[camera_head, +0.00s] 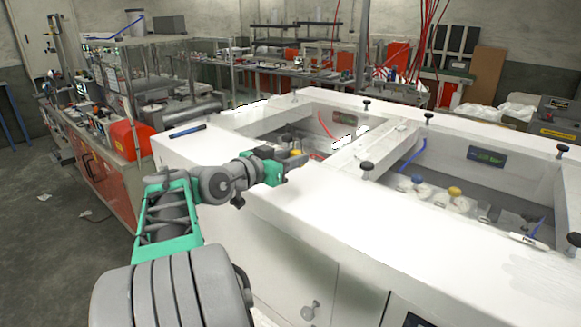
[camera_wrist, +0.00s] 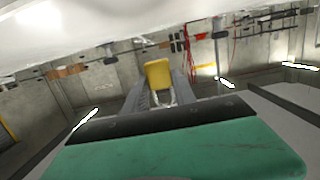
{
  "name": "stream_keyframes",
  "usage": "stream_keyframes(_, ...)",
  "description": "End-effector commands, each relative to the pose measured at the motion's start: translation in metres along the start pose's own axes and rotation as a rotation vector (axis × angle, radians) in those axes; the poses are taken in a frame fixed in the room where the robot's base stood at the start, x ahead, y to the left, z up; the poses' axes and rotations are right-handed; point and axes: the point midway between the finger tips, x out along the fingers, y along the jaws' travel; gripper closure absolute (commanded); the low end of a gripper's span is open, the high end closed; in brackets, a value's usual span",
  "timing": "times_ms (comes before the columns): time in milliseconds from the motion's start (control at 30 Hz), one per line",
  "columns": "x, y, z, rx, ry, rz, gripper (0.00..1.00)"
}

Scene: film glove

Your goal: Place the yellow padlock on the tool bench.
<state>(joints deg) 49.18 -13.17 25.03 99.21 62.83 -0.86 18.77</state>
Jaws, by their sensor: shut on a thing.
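My gripper (camera_head: 292,161) reaches over the near edge of the white-topped cabinet, beside its left recess. In the wrist view the yellow padlock (camera_wrist: 158,74) sits between the two fingers, with its grey shackle toward the palm. The fingers are shut on it. The tool bench is not clearly identified; a long bench (camera_head: 290,72) with tools and red parts stands at the back.
The white cabinet top (camera_head: 320,190) has two sunken recesses and several black knobs (camera_head: 366,166). A blue-black pen-like item (camera_head: 187,131) lies at its left. A cluttered red-fronted bench (camera_head: 105,185) stands left. Grey floor (camera_head: 50,240) is open at lower left.

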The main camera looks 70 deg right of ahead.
Motion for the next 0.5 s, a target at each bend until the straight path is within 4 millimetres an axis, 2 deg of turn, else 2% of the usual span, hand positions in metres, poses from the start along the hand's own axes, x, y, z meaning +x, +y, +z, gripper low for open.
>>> stream_keyframes(200, 0.016, -0.018, 0.023, -0.002, -0.001, 0.000, 1.00)
stream_keyframes(333, 0.020, -0.018, 0.046, -0.003, -0.001, 0.000, 1.00)
stream_keyframes(500, 0.021, -0.018, 0.053, 0.003, 0.002, -0.001, 1.00)
